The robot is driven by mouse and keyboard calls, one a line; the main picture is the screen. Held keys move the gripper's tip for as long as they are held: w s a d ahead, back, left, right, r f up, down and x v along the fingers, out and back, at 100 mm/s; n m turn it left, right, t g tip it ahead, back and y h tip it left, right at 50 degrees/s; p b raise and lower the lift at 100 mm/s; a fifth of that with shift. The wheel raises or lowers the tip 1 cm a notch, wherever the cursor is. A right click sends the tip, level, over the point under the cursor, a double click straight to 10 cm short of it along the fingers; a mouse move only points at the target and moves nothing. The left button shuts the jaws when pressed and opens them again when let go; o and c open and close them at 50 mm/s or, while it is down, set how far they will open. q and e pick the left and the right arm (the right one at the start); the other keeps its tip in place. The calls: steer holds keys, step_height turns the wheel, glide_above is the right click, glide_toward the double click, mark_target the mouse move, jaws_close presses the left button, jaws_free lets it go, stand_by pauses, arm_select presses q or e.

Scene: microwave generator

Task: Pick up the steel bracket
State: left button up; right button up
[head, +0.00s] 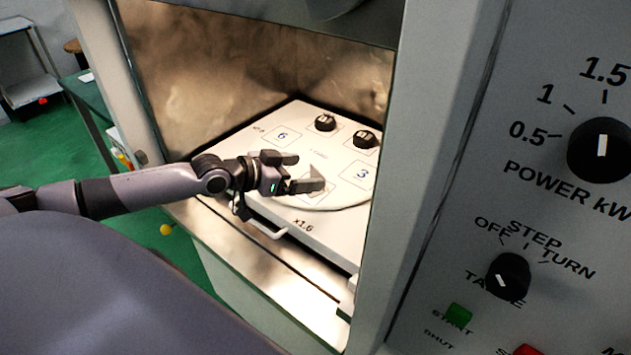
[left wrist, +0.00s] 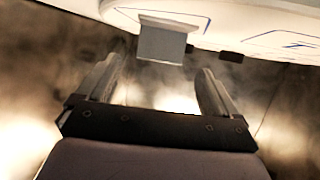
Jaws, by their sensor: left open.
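The steel bracket (head: 317,174) is a small grey angled piece on the round white plate (head: 345,198) inside the open chamber. In the left wrist view the bracket (left wrist: 162,43) shows as a flat grey square face at the plate, ahead of the fingertips and roughly centred between them. My left gripper (head: 301,171) reaches in from the left, low over the plate, with its fingers close to the bracket. It is open, and the gap between its fingers (left wrist: 163,75) is empty. In the head view the lower finger overlaps part of the bracket. My right gripper is not seen.
Two black knobbed pieces (head: 325,122) (head: 364,139) sit on marked squares at the plate's back. The white tray has a front handle (head: 268,229). The chamber's metal back wall and right frame post (head: 420,130) bound the space. A control panel (head: 560,225) stands at right.

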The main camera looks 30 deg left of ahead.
mark_target(317, 172)
arm_select(q)
steer(key=shift+x, duration=2.6)
steer(key=shift+f, duration=0.2)
steer(key=c, duration=1.1)
steer(key=shift+r, duration=0.1)
steer(key=shift+c, duration=0.2)
